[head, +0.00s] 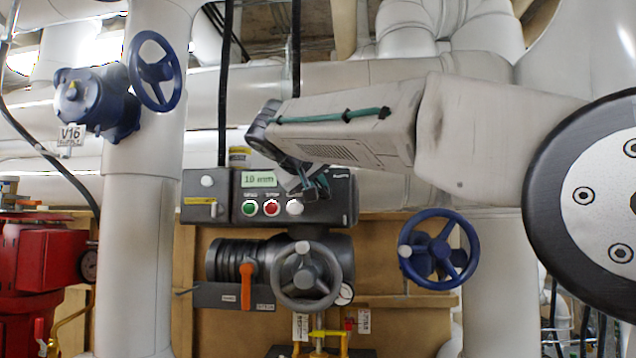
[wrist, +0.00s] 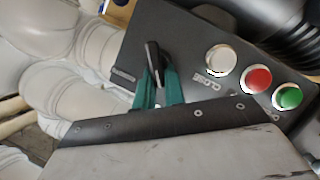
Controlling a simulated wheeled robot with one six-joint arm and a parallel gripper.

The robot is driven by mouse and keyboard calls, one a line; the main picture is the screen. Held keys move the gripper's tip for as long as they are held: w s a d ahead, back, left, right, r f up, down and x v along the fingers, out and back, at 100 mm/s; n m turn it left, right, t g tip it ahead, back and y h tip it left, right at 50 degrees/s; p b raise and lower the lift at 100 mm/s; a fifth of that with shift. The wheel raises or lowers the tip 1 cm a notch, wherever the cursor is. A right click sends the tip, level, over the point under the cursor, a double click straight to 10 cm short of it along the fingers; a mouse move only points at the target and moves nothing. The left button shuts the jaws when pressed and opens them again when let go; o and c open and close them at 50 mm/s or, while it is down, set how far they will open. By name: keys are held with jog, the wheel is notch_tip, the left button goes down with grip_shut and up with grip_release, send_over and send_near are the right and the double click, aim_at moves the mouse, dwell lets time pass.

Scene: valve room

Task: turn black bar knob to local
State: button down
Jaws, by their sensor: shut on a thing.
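The black bar knob (wrist: 153,56) shows in the wrist view on the dark face of the control box (wrist: 188,25). Its bar stands between the two teal fingers of my gripper (wrist: 160,84), which is shut on it. In the head view my gripper (head: 316,188) reaches the upper right part of the control box (head: 343,205), right of the green display, and hides the knob there. A small dark plate beside the knob is too small to read, so I cannot tell which position the knob points to.
White, red and green buttons (wrist: 257,79) sit close to my gripper on the box. Below the box are a grey handwheel (head: 304,277) and an orange lever (head: 247,286). A blue handwheel (head: 438,249) is at right. White pipes surround the box.

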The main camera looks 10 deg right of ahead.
jog(key=shift+w+a+f+n+h, duration=0.1)
jog(key=shift+f+n+h, duration=0.15)
jog(key=shift+n+h, duration=0.4)
jog(key=shift+w+a+f+n+h, duration=0.1)
jog(key=shift+f+n+h, duration=0.2)
jog(key=shift+n, duration=0.65)
jog(key=shift+d, duration=0.1)
jog(key=c, duration=1.5)
grip_release()
jog(key=shift+d+r, duration=0.1)
jog(key=shift+d, duration=0.1)
jog(key=shift+a, duration=0.3)
jog(key=v, duration=0.7)
jog(key=shift+s+a, duration=0.1)
jog(key=shift+s, duration=0.2)
